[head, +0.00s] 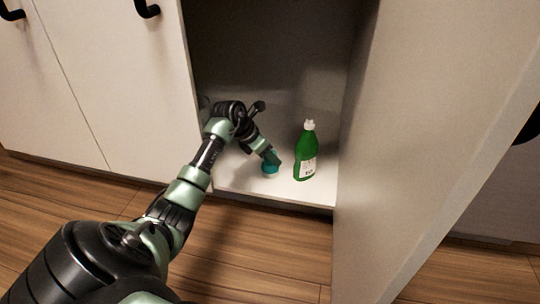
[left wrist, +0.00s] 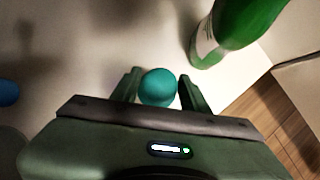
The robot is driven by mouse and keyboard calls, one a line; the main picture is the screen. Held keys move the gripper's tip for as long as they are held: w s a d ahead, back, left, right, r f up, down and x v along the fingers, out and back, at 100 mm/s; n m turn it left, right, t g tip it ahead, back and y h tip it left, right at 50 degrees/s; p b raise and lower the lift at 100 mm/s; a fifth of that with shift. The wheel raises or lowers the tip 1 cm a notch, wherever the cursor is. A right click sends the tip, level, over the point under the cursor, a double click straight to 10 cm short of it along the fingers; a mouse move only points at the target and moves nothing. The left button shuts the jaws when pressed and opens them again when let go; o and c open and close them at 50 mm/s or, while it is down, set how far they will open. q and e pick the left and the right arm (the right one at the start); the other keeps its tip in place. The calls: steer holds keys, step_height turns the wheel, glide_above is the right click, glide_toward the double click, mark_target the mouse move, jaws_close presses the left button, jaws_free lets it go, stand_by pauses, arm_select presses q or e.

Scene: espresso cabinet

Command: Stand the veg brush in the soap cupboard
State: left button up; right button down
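The veg brush (head: 270,169) is teal and stands on the cupboard floor (head: 240,184), left of the green bottle. In the left wrist view its round teal top (left wrist: 158,87) sits between my fingers. My left gripper (head: 272,158) reaches down into the open soap cupboard to the brush. In the left wrist view the left gripper's fingers (left wrist: 160,88) stand on either side of the brush with what looks like a slim gap. The lower part of the brush is mostly hidden from the wrist camera. My right gripper is not in view.
A green bottle with a white cap (head: 306,152) stands close to the right of the brush. The open door (head: 430,130) is on the right. A blue thing (left wrist: 8,92) shows at the left edge of the wrist view. Closed doors with black handles (head: 147,9) are at left.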

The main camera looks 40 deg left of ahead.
arm_select(q)
steer(key=shift+o, duration=0.3)
steer(key=shift+r, duration=0.1)
steer(key=shift+s+r+p, duration=0.1)
steer(key=shift+r+p, duration=0.2)
steer(key=p+v, duration=0.5)
steer(key=v, duration=0.2)
steer(key=shift+s+f, duration=0.1)
